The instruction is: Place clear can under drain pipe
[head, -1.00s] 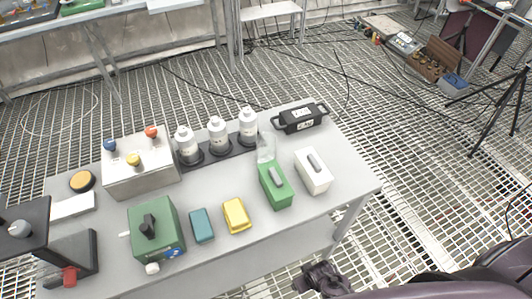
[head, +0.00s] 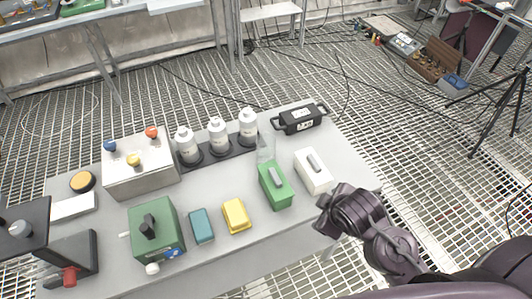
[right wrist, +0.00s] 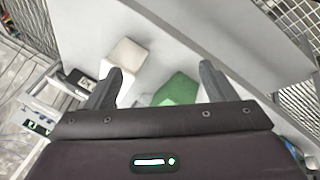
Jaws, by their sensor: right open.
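The clear can (head: 266,148) is a see-through upright container on the table, just behind the green box and right of the bottle rack. A dark unit with a red valve (head: 70,275) stands at the table's left front; I cannot tell which part is the drain pipe. My right gripper (head: 332,208) hangs near the table's right front edge, apart from the can. In the right wrist view its two fingers (right wrist: 159,82) are spread with nothing held between them. I cannot make out the can clearly there. My left gripper is not in view.
A green handled box (head: 276,186) and a white handled box (head: 313,172) stand between my gripper and the can. Several white bottles (head: 218,136) stand in a black rack. A black case (head: 300,118) lies behind. Yellow (head: 236,216) and teal blocks (head: 201,225) lie at the front.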

